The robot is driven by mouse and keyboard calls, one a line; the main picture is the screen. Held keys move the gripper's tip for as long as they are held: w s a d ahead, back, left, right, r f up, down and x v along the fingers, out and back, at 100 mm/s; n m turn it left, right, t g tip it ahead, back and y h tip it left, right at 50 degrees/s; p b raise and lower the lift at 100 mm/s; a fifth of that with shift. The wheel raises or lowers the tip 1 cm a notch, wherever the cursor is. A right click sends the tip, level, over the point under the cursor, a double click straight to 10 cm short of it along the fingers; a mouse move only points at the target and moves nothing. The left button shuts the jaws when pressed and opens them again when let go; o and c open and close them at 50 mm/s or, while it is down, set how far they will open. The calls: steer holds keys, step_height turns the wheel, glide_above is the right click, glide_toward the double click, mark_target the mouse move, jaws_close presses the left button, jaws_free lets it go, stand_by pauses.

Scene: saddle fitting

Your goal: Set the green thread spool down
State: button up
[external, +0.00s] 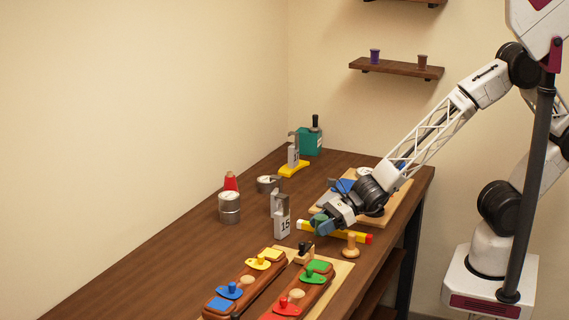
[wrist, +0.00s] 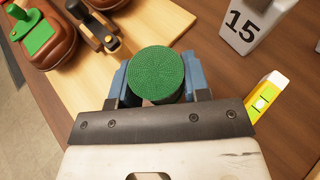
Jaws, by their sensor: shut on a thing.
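The green thread spool (wrist: 156,74) is round with a textured top and sits between the blue fingers of my gripper (wrist: 157,80) in the wrist view. My gripper (external: 322,226) is shut on the spool's sides. In the external view the green spool (external: 318,219) shows only as a small patch at the fingertips, over the table by the level. The spool's underside is hidden, so I cannot tell whether it touches the table.
A yellow level with red end (external: 360,237) lies beside my gripper. A grey weight marked 15 (external: 282,224) stands close left. A pale board (external: 340,274) with brown saddle shapes and coloured knobbed pieces lies in front. A wooden knob (external: 351,246) stands right.

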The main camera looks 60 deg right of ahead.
mark_target(320, 248)
steer(key=shift+w+f, duration=0.1)
stand_by(0.3)
steer(key=shift+f, duration=1.65)
steer(key=shift+f, duration=0.55)
steer(key=shift+f, duration=0.3)
steer(key=o, duration=0.9)
steer(key=shift+r, duration=0.1)
steer(key=shift+r, duration=0.15)
steer(key=shift+r, duration=0.7)
steer(key=v, duration=1.2)
